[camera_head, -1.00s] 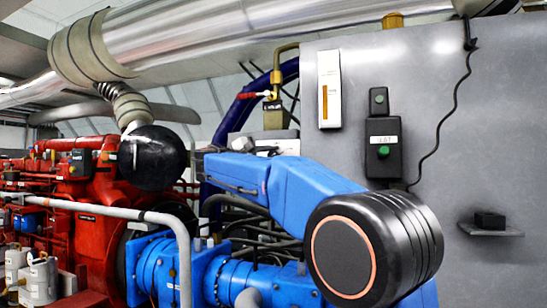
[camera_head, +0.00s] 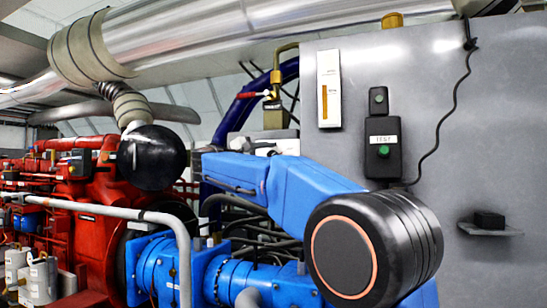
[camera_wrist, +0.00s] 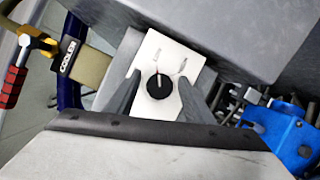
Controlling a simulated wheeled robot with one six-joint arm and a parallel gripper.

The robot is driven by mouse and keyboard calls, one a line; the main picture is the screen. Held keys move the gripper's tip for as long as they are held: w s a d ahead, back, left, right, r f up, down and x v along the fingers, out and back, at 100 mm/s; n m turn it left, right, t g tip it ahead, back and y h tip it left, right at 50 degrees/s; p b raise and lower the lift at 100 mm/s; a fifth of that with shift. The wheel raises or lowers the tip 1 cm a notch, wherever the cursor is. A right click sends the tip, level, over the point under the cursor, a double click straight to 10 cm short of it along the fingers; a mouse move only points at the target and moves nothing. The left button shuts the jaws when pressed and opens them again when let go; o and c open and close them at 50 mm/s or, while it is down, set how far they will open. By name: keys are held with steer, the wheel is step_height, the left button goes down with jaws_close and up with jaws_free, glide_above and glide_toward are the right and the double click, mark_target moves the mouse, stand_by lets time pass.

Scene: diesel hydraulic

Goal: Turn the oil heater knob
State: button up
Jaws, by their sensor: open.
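A round black knob (camera_wrist: 159,87) with a pale pointer line sits on a white plate (camera_wrist: 150,50) in the wrist view. Short printed marks show on the plate beyond the knob. My gripper (camera_wrist: 160,82) is open, with one grey finger on each side of the knob. Gaps of white plate show between the knob and both fingers, so it is not gripped. The exact depth of the fingertips relative to the knob is hard to tell. In the head view I cannot make out the knob or my gripper.
A brass valve (camera_head: 275,118) with a red handle (camera_head: 254,95) stands close by; its red handle (camera_wrist: 12,73) and a "COOLER" label (camera_wrist: 69,55) show in the wrist view. A grey cabinet (camera_head: 440,110) with a black button box (camera_head: 383,150) fills the right. Red engine parts (camera_head: 75,235) stand left.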

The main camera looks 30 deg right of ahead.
steer(key=v, duration=1.6)
steer(key=shift+a, duration=0.35)
steer(key=shift+s+d+f, duration=0.1)
steer(key=s+d+f+y, duration=0.3)
steer(key=s+f, duration=0.2)
steer(key=f, duration=0.3)
steer(key=s+d+f+g+y, duration=0.1)
steer(key=s+d+f+y, duration=0.15)
steer(key=s+f, duration=0.45)
steer(key=s+d+f+y, duration=0.3)
steer(key=f+y, duration=0.1)
steer(key=f, duration=0.6)
steer(key=s+a+f+m+y, duration=0.3)
steer(key=s+a+f+y, duration=0.1)
steer(key=s+f, duration=0.6)
steer(key=s+a+f+m+y, duration=0.3)
steer(key=s+a+f+y, duration=0.2)
steer(key=s+f, duration=0.5)
step_height(320, 180, down, 6)
steer(key=shift+a+f+m, duration=0.1)
steer(key=shift+a+m, duration=0.3)
steer(key=shift+a, duration=0.75)
